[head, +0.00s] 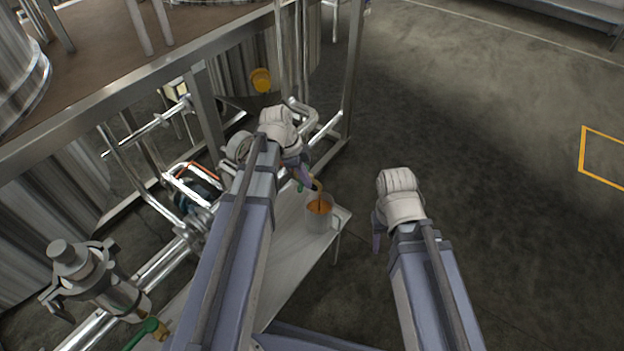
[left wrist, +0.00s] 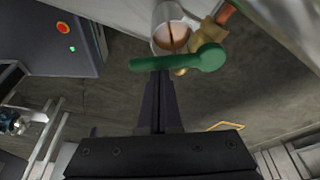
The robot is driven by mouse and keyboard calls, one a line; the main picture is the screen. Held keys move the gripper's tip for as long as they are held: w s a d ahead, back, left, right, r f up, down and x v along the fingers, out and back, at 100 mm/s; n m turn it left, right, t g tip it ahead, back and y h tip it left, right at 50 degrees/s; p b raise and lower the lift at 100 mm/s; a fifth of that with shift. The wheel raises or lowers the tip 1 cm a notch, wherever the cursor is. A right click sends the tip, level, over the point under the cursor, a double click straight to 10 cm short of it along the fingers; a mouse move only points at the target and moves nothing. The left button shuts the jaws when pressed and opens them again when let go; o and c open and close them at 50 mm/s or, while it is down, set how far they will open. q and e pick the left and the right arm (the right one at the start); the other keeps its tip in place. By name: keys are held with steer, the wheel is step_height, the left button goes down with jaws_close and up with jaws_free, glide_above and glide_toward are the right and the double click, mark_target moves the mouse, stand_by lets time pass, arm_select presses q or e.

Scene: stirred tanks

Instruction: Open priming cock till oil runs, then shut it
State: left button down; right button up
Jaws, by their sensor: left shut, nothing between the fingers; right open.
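The brass priming cock (left wrist: 218,28) with its green lever (left wrist: 205,60) shows in the left wrist view; in the head view my left arm partly hides the cock (head: 317,185). A clear cup (head: 318,222) stands below its outlet with orange-brown oil (head: 319,207) inside. In the left wrist view, a thin dark line over the oil (left wrist: 178,42) looks like a stream. My left gripper (left wrist: 160,78) is shut and empty, its fingertips at the lever's free end, seemingly touching. My right gripper (head: 377,243) hangs over bare floor, away from the cock.
The cup stands near the end of a pale narrow bench (head: 290,245). A second green lever (head: 150,325) is at lower left, beside steel piping (head: 165,265). A steel platform frame (head: 150,75) is above left. A dark box with a red button (left wrist: 63,27) is nearby. Floor at right is clear.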

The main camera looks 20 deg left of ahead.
arm_select(q)
steer(key=shift+s+a+m, duration=0.1)
steer(key=shift+a+m, duration=0.2)
steer(key=shift+m, duration=0.3)
steer(key=shift+a, duration=0.1)
steer(key=shift+s+a, duration=0.15)
steer(key=shift+a, duration=1.15)
steer(key=shift+r, duration=0.1)
stand_by(0.3)
steer(key=p+v, duration=0.7)
steer(key=shift+r, duration=0.35)
steer(key=shift+p, duration=0.3)
